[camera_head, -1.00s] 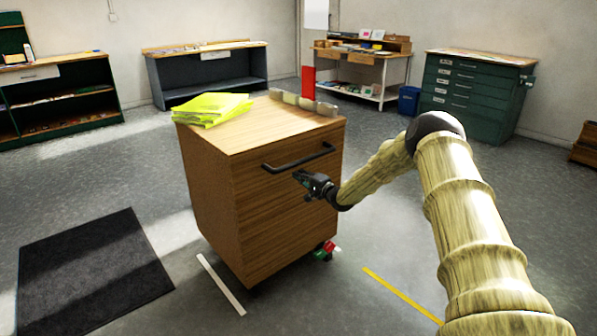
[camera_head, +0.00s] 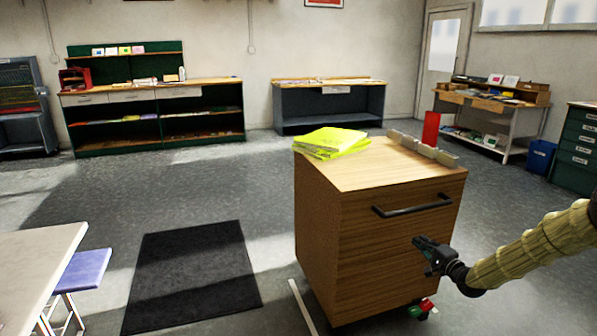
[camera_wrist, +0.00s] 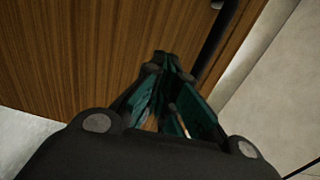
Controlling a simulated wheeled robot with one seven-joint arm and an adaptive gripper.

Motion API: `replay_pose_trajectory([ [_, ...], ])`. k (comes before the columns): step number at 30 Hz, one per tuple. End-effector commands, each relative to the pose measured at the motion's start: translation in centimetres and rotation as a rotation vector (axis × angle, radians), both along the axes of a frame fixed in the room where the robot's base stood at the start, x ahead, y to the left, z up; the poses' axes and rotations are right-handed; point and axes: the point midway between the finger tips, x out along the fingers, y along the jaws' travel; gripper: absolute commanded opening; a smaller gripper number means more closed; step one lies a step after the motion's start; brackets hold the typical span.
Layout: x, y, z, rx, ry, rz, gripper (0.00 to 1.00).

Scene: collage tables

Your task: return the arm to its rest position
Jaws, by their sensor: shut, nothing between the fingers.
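My gripper (camera_head: 424,243) is at the lower right of the head view, in front of the wooden cabinet's front face and below its black handle. In the wrist view my gripper (camera_wrist: 167,62) points at the wood-grain front, with its dark green fingers closed together and nothing between them. My arm is stretched out from the right edge of the head view. I cannot tell whether the fingertips touch the cabinet.
The wooden cabinet (camera_head: 385,250) carries yellow-green folders (camera_head: 332,142) and a grey rail (camera_head: 424,147). A black mat (camera_head: 195,275) lies on open floor. A white table (camera_head: 30,265) and blue stool (camera_head: 88,270) stand at left. Shelves and benches line the back wall.

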Motion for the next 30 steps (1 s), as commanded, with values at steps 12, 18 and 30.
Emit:
replay_pose_trajectory([
  [12, -9.1, 15.4, -14.3, -0.301, 0.295, 0.105, 0.0],
  [18, -16.9, 21.3, -20.6, -0.479, 0.451, 0.202, 0.0],
  [30, -37.1, 28.6, -28.7, -0.854, 0.754, 0.507, 0.0],
])
